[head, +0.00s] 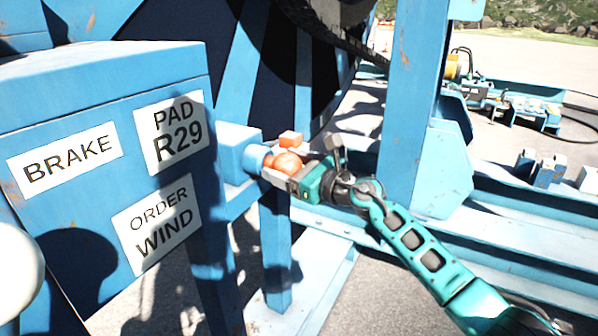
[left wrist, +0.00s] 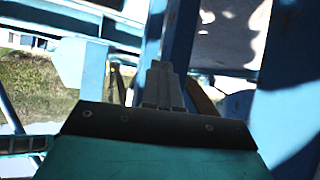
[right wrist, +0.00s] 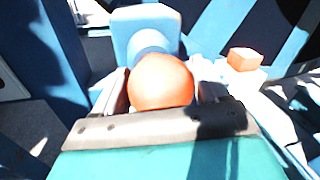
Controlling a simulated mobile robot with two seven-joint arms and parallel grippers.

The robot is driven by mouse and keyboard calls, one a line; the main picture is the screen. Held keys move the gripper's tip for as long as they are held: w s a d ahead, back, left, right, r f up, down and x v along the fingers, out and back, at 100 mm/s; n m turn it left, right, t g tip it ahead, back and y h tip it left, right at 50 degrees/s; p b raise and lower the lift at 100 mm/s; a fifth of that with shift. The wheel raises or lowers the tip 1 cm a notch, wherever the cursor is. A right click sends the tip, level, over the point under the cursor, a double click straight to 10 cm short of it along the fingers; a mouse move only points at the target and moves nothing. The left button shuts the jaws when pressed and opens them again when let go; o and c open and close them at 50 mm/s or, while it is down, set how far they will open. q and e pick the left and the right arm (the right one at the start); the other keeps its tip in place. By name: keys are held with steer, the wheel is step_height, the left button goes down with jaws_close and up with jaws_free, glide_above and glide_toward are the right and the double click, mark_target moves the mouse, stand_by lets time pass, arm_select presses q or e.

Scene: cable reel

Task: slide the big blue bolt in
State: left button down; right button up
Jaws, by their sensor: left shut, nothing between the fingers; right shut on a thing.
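The big blue bolt (head: 254,157) ends in a round orange knob (head: 285,162) and sits in line with a blue block (head: 236,150) beside the labelled box. My right gripper (head: 278,172) is shut on the orange knob. In the right wrist view the knob (right wrist: 160,82) is between the two fingers, with the bolt's blue shaft (right wrist: 149,43) running into the blue block (right wrist: 146,18) behind it. How deep the shaft sits is hidden. My left gripper (left wrist: 160,85) shows in the left wrist view, shut and empty, away from the bolt.
A blue box (head: 100,100) with BRAKE, PAD R29 and ORDER WIND labels stands at left. A small orange block (head: 291,139) lies just behind the knob. A blue upright post (head: 408,100) and long blue rails (head: 520,225) are at right. Open ground lies beyond.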

steer(key=shift+a+r, duration=0.1)
steer(key=shift+r, duration=0.05)
steer(key=o, duration=1.1)
steer(key=shift+o, duration=1.4)
steer(key=shift+w+a, duration=0.1)
steer(key=shift+a, duration=0.05)
steer(key=shift+s+d, duration=0.2)
steer(key=shift+d, duration=0.05)
steer(key=p+v, duration=0.1)
steer(key=v, duration=1.1)
steer(key=shift+s+p, duration=0.15)
steer(key=shift+p, duration=0.2)
steer(key=shift+d, duration=0.1)
